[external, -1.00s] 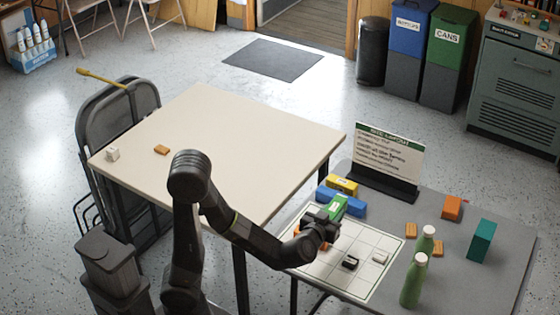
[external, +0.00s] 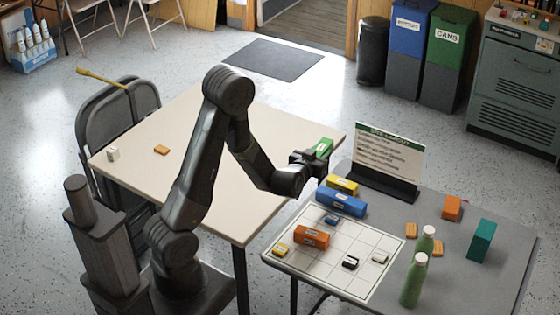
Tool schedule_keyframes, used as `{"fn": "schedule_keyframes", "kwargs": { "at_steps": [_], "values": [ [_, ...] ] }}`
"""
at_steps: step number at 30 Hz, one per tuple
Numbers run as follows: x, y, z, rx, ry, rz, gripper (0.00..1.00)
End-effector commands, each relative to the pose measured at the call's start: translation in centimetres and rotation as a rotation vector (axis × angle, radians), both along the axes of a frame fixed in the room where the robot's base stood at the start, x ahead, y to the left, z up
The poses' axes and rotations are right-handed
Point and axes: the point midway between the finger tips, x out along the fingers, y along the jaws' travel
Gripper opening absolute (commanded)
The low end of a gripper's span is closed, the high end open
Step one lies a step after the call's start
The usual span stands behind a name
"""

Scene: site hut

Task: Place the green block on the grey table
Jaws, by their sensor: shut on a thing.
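The green block (external: 323,148) is held up in my gripper (external: 316,156), which is shut on it. They are in the air near the right corner of the cream table, left of the sign. The grey table (external: 462,215) stands at the right. Its left part carries a white gridded sheet (external: 350,270). On or beside the sheet are an orange block (external: 311,237), a blue block (external: 341,202) and a yellow block (external: 342,184). Smaller blue, yellow, black and white pieces also lie on the sheet.
A sign on a black stand (external: 385,180) rises at the grey table's back. Green bottles (external: 414,280), a teal block (external: 481,240) and orange pieces (external: 452,207) stand to the right. The cream table (external: 210,150) holds a small orange piece (external: 161,150) and a white piece.

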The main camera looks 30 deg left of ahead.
Motion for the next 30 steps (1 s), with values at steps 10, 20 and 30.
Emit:
{"fn": "schedule_keyframes", "kwargs": {
  "at_steps": [10,20,30],
  "values": [
    [1.5,7.2,1.3,0.001,0.005,-0.025,0.06],
    [0.5,13.2,1.3,-0.001,0.002,-0.052,0.07],
    [-0.7,15.3,0.1,0.000,0.001,-0.066,0.07]
  ]
}}
